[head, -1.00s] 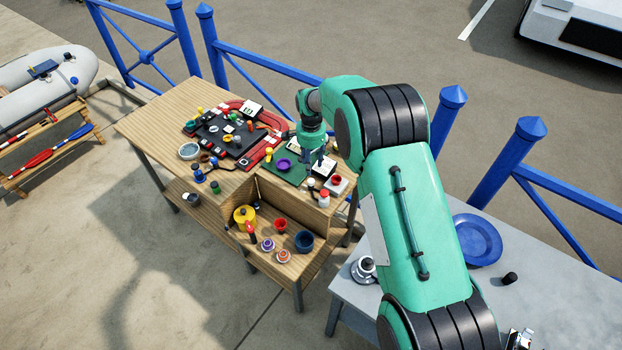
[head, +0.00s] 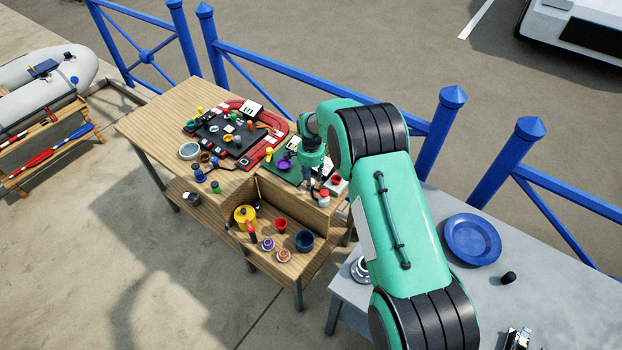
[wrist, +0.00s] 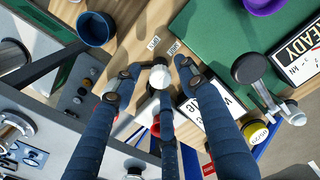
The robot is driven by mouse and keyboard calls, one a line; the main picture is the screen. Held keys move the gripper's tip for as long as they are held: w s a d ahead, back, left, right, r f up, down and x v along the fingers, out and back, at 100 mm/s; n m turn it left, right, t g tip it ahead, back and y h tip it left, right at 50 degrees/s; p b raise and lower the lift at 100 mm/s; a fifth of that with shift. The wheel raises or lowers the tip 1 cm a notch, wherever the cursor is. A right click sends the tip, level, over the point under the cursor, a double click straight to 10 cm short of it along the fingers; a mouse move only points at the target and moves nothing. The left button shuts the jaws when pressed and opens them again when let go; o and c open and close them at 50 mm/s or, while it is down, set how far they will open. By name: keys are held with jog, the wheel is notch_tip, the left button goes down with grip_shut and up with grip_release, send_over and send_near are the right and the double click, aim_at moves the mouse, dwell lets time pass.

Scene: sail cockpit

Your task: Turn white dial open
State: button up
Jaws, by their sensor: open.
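The white dial (wrist: 160,76) shows as a pale round cap in the wrist view, near the wooden table surface. Two small printed labels (wrist: 164,45) lie on the wood just beyond it. My gripper (wrist: 155,68) is open, its blue-black fingers spread around the dial with their tips close to it; I cannot tell whether they touch. In the head view my gripper (head: 315,184) points down over the table's near right corner. A small white-and-red piece (head: 324,197) stands there, partly beside the fingers.
A green board (wrist: 225,45) with a purple bowl (head: 284,165) lies beside the gripper. A black lever (wrist: 252,70) and a lettered plate (wrist: 300,55) are close on the right. A blue cup (wrist: 95,28) stands at the upper left.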

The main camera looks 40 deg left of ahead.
grip_shut()
